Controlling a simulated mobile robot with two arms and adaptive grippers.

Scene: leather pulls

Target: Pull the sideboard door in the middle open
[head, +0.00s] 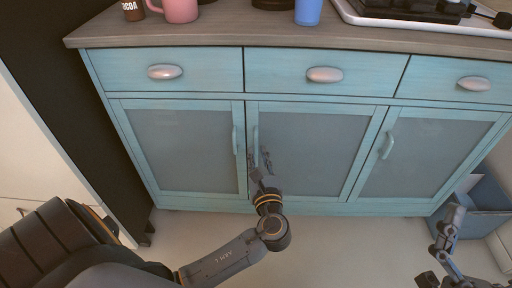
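The middle sideboard door (310,150) is a light blue frame with a frosted grey panel, and it looks closed. Its upright blue handle (256,138) is on the door's left side. My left gripper (262,158) is at the lower part of this handle, its fingers spread apart. I cannot tell whether they touch the handle.
The left door (183,147) and right door (428,155) look closed, as do the drawers above. A pink mug (180,10), a blue cup (308,11) and a white tray (350,14) are on the top. A blue-grey bin (485,195) stands at the right. Floor in front is clear.

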